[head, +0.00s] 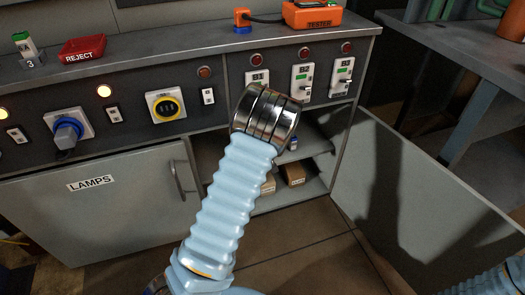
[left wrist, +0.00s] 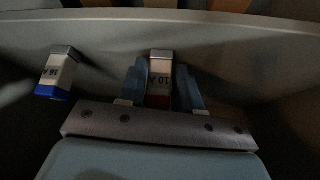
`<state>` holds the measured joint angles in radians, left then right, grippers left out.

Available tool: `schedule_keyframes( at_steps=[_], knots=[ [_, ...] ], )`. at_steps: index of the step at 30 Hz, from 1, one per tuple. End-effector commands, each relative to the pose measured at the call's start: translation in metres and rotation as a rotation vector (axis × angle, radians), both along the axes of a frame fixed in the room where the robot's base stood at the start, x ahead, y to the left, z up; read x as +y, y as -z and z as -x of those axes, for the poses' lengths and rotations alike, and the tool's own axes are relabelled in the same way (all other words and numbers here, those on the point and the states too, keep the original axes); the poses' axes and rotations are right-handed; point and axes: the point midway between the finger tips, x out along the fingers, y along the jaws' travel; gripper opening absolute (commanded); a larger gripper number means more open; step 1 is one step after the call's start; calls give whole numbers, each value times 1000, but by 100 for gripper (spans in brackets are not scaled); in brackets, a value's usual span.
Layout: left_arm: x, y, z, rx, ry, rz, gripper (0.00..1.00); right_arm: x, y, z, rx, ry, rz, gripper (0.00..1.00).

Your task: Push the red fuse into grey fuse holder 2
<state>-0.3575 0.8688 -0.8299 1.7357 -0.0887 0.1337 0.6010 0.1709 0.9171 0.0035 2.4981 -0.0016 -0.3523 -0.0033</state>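The red fuse (left wrist: 160,78) stands between the two blue fingers of my left gripper (left wrist: 162,85) in the left wrist view. It has a metal end, a pale body marked 10 A and a red end. The fingers are close on both sides of it, but I cannot tell whether both touch it. In the head view my left wrist hides the gripper and the red fuse, in front of the open cabinet. A grey holder marked 3 (head: 31,62) carries a green fuse (head: 24,42) at the far left. I see no holder marked 2. My right gripper is out of view.
A blue fuse (left wrist: 57,74) stands left of my gripper in the left wrist view. Shelves (head: 312,188) with small boxes lie below the panel. The open cabinet door (head: 420,190) is at right. A red reject tray (head: 83,48) and an orange tester (head: 312,15) are on the bench top.

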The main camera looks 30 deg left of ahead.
Motion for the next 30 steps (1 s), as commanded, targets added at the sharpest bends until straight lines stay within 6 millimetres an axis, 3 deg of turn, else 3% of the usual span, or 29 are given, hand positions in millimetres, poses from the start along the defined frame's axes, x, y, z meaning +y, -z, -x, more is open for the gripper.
schedule_keyframes(
  at_steps=[1,6,17,23,30],
  knots=[
    [0,0,0,0,0,0,26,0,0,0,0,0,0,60],
    [0,0,0,0,0,0,4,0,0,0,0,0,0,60],
    [0,-8,0,-1,-1,0,4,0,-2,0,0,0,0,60],
    [-18,-6,21,2,2,0,4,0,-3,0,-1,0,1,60],
    [-50,-7,61,4,5,0,4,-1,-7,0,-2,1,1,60]
  ],
)
